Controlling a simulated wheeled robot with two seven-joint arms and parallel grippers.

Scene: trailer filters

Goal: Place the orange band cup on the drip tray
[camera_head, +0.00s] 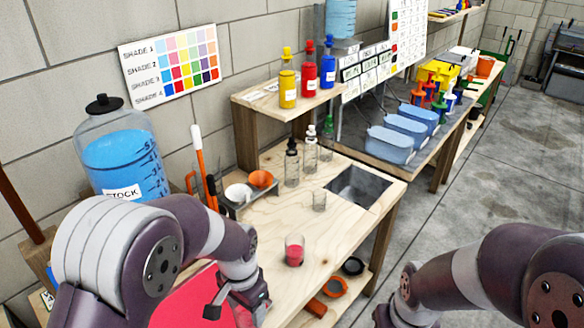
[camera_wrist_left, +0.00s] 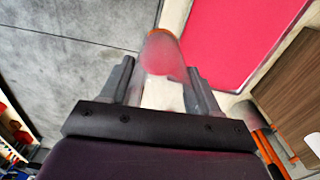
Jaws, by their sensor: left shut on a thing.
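A clear cup with an orange rim (camera_wrist_left: 163,52) is between the fingers of my left gripper (camera_wrist_left: 165,88) in the left wrist view; the gripper is shut on it. A dark grey recessed tray (camera_head: 357,187), which looks like the drip tray, is set in the bench's far right part, well apart from my left gripper. My right gripper is barely visible at the bottom edge; its jaws cannot be made out.
A clear cup with red liquid (camera_head: 294,251) stands on the bare bench near the front. A small empty glass (camera_head: 319,200) and dropper bottles (camera_head: 291,165) stand near the tray. A rack with white and orange bowls (camera_head: 236,192) is on the left. A pink mat (camera_head: 180,298) lies below.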

